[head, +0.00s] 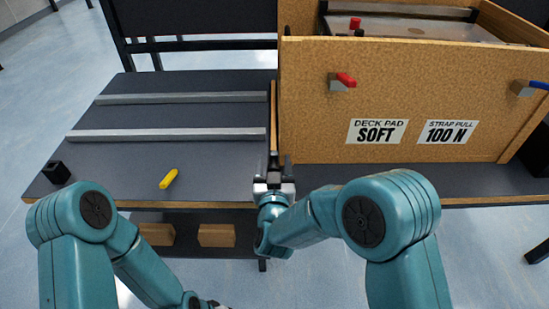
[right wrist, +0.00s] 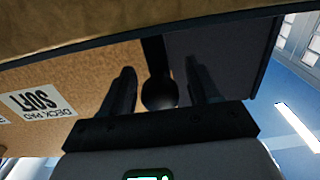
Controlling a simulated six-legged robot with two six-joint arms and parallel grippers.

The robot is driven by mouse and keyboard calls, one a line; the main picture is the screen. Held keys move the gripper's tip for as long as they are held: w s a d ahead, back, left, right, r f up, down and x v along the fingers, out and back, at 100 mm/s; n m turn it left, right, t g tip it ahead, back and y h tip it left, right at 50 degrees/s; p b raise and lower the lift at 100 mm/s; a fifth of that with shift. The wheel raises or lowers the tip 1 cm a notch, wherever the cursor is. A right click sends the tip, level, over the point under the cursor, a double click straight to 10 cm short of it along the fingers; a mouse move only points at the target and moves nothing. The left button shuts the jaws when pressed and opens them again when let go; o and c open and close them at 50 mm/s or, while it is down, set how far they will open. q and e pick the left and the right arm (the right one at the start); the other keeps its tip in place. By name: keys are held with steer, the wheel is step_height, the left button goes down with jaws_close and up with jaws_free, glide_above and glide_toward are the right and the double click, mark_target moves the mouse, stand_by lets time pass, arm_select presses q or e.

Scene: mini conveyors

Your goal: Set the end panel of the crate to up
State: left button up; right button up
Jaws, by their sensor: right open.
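The crate (head: 410,75) is a tan wooden box standing on the dark bench, with labels on its front. A thin wooden edge (head: 273,115) shows upright at its left end; I cannot tell clearly whether it is the end panel. My right gripper (head: 274,170) is at the crate's lower left corner. In the right wrist view my right gripper (right wrist: 160,80) has its fingers apart, with a dark rounded knob (right wrist: 158,93) showing between them; contact is unclear. My left gripper (head: 208,302) is low at the bottom edge, mostly hidden by its arm.
A red peg (head: 345,80) and a blue peg (head: 538,85) stick out of the crate's front. Two grey rails (head: 165,134) cross the bench left of it. A yellow piece (head: 168,179) and a black block (head: 56,172) lie near the bench's front edge.

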steer(key=shift+w+f, duration=0.15)
steer(key=shift+w, duration=0.05)
arm_select(q)
steer(key=shift+w, duration=0.3)
arm_select(e)
steer(key=shift+s, duration=0.1)
jaws_close()
arm_select(q)
step_height(320, 180, up, 18)
steer(key=p, duration=1.8)
steer(key=shift+s, duration=0.15)
arm_select(e)
step_height(320, 180, up, 34)
steer(key=shift+f, duration=0.1)
steer(key=shift+c, duration=0.5)
jaws_free()
steer(key=shift+o, duration=0.5)
steer(key=shift+f, duration=0.15)
